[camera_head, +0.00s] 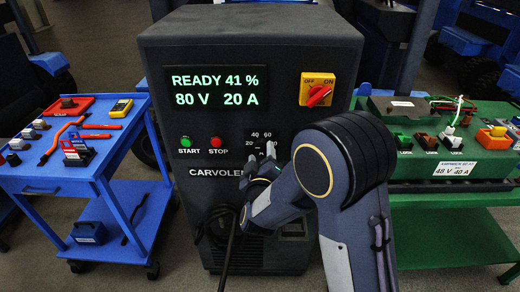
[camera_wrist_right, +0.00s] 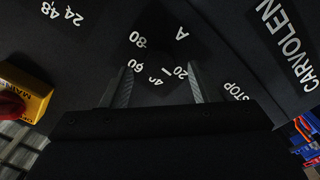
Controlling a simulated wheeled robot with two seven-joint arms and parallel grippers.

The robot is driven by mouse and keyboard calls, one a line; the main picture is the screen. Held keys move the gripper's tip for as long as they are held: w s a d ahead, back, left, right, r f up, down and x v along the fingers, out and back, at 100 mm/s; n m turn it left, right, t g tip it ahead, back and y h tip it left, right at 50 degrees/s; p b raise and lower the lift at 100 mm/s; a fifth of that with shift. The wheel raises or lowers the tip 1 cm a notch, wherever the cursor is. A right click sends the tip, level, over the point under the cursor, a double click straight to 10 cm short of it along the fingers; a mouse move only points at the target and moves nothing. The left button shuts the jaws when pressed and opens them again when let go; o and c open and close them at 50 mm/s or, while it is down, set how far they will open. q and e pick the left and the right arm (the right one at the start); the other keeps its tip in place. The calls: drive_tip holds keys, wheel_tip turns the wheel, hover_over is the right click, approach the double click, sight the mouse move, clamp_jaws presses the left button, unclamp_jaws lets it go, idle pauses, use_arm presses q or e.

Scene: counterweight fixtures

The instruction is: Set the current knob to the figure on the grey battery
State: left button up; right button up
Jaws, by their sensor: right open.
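The charger's current dial carries the figures 20, 40, 60 and 80 in the right wrist view. Its knob (camera_wrist_right: 155,55) is dark and hard to make out against the dark panel; a short white mark lies near the 20. The screen (camera_head: 215,87) reads READY 41 %, 80 V, 20 A. My right gripper (camera_head: 261,156) is at the dial, its open fingers on either side of the dial area; they also show in the wrist view (camera_wrist_right: 152,88). Contact cannot be told. A white label (camera_head: 458,169) on the right bench reads 48 V 40 A. No clearly grey battery can be picked out.
The charger (camera_head: 180,150) has a green START button (camera_head: 185,142), a red STOP button (camera_head: 216,142) and a red OFF/ON switch (camera_head: 317,92). A blue cart (camera_head: 60,184) with tools stands left, a green bench (camera_head: 440,187) right. A dark cable hangs below my gripper.

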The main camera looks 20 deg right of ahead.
drive_tip(key=shift+x, duration=1.15)
drive_tip(key=c, duration=1)
drive_tip(key=shift+o, duration=0.2)
drive_tip(key=shift+f, duration=0.1)
